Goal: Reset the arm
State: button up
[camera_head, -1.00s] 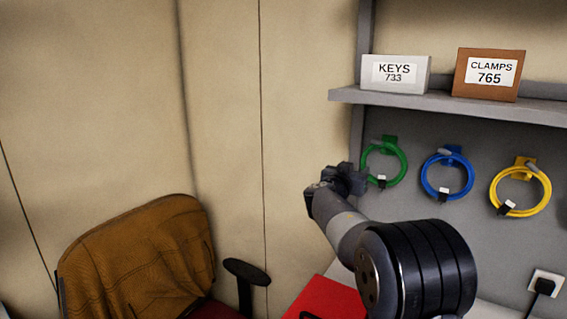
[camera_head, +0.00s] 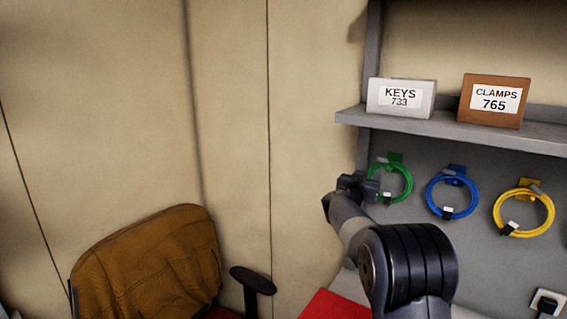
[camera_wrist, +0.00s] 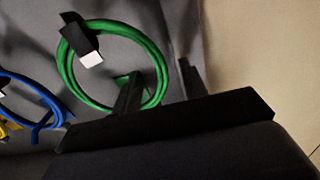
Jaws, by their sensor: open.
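My arm reaches up in the head view, and my gripper (camera_head: 359,186) is in front of the grey back panel, at the left edge of the green cable coil (camera_head: 408,184). In the wrist view my gripper's two dark fingers (camera_wrist: 160,85) stand apart, with nothing held between them. One finger overlaps the lower right of the green coil (camera_wrist: 70,85) in that view; whether they touch I cannot tell. The coil hangs from its green hook (camera_head: 396,157).
A blue coil (camera_head: 429,195) and a yellow coil (camera_head: 497,215) hang to the right. Above is a shelf (camera_head: 450,129) with a KEYS box (camera_head: 430,100) and a CLAMPS box (camera_head: 522,105). A brown chair (camera_head: 145,265) stands lower left. The wall (camera_head: 315,120) left of the gripper is bare.

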jog(key=shift+f, duration=0.1)
jog(key=f+b+v, duration=0.1)
jog(key=b+v, duration=0.7)
jog(key=v, duration=0.2)
jog(key=p+x, duration=0.2)
jog(key=x, duration=0.1)
jog(key=r+p+x, duration=0.1)
jog(key=p+x, duration=0.5)
jog(key=x, duration=0.1)
jog(key=shift+r, duration=0.25)
jog(key=shift+r+p, duration=0.55)
jog(key=shift+p, duration=0.45)
jog(key=s+a+b, duration=0.1)
jog(key=b, duration=0.1)
jog(key=s+b, duration=0.1)
jog(key=b, duration=0.1)
jog(key=shift+s+a+f, duration=0.2)
jog(key=shift+a+f, duration=0.15)
jog(key=shift+f, duration=0.05)
jog(key=b+v, duration=0.7)
jog(key=shift+s+r, duration=0.25)
jog(key=shift+r, duration=0.15)
